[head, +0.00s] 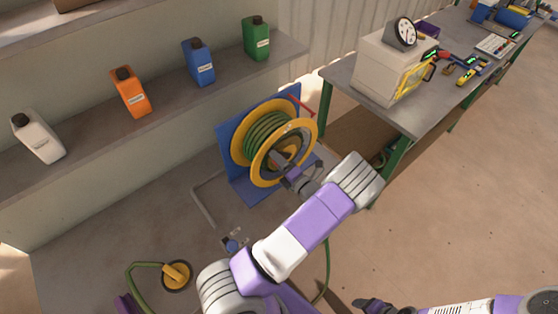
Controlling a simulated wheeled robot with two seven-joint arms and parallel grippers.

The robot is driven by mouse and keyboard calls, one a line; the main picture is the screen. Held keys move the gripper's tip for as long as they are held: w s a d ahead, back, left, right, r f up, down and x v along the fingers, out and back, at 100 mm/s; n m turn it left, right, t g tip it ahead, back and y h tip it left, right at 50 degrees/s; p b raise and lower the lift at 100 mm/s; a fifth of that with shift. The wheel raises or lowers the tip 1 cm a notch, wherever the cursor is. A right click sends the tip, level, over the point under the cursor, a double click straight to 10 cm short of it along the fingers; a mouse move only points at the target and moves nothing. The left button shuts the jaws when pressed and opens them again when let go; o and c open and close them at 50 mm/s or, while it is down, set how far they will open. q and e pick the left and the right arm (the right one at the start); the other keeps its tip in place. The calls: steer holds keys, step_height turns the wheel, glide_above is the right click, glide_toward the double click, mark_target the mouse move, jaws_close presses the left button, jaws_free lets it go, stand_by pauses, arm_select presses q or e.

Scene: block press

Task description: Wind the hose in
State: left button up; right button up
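The hose reel (262,183) has yellow flanges and stands on a blue mount (226,138) in the head view. Green hose (266,133) is wound on its drum in several turns. My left gripper (279,160) is at the front face of the reel, by its hub. Its fingertips are small and partly lost against the hub, so I cannot tell whether they close on a crank handle. A loose length of green hose (328,262) hangs below my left arm. My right gripper (362,303) is low at the bottom edge, away from the reel, its fingers unclear.
Another green hose piece (137,268) lies at bottom left by a round yellow-and-black fitting (177,275). A shelf (175,104) holds white, orange, blue and green bottles. A workbench (425,118) with a gauge box and tools stands right of the reel. Floor at right is open.

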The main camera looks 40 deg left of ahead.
arm_select(q)
steer(key=shift+o, duration=1.2)
steer(key=s+d, duration=0.1)
steer(key=d, duration=0.6)
steer(key=shift+s+d+b, duration=0.2)
steer(key=shift+d+b, duration=0.05)
steer(key=shift+b, duration=0.2)
